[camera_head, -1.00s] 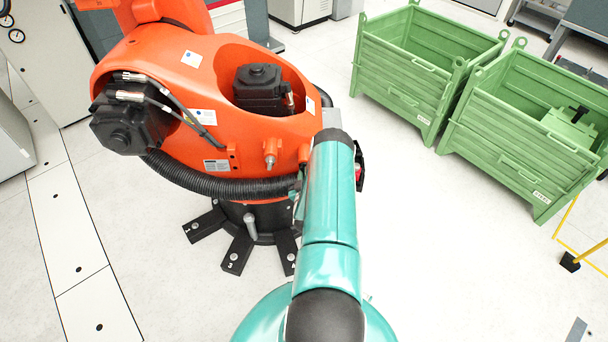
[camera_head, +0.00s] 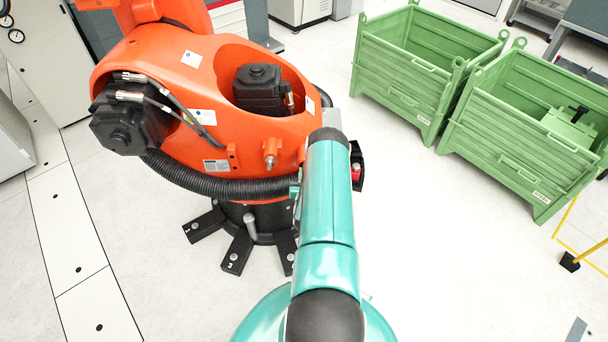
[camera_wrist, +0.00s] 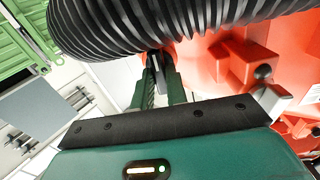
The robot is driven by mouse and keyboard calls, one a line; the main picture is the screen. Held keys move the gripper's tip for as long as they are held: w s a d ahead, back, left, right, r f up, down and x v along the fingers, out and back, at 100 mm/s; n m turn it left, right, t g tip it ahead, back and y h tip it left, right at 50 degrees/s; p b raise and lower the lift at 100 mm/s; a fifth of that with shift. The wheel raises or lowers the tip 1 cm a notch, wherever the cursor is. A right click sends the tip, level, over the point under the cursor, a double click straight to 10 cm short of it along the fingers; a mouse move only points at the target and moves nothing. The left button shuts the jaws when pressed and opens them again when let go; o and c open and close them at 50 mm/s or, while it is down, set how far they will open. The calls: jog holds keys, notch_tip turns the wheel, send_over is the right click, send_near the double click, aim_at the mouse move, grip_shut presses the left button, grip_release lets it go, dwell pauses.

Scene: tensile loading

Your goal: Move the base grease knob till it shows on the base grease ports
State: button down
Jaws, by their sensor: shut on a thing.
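In the head view, the orange machine's black base (camera_head: 264,222) has several splayed feet with pale numbers. A short grey lever-like piece (camera_head: 250,226) stands on it; I cannot tell whether this is the base grease knob. My turquoise arm hides my gripper there. In the wrist view, my gripper (camera_wrist: 159,76) is shut on a narrow grey and dark piece (camera_wrist: 158,62), beside the ribbed black hose. The view is too small to name this piece surely, and the hose and fingers hide part of it. I cannot make out the base grease ports.
The ribbed hose (camera_head: 215,186) curves around the orange machine (camera_head: 205,75), close to my gripper; it also fills the top of the wrist view (camera_wrist: 110,35). Two green crates (camera_head: 405,85) (camera_head: 515,165) stand at the right. Floor between them and the machine is clear.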

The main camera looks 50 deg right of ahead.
jog(key=shift+m, duration=4.1)
jog(key=c, duration=1.4)
grip_release()
jog(key=v, duration=1.3)
jog(key=shift+s+a, duration=0.25)
jog(key=shift+s, duration=0.1)
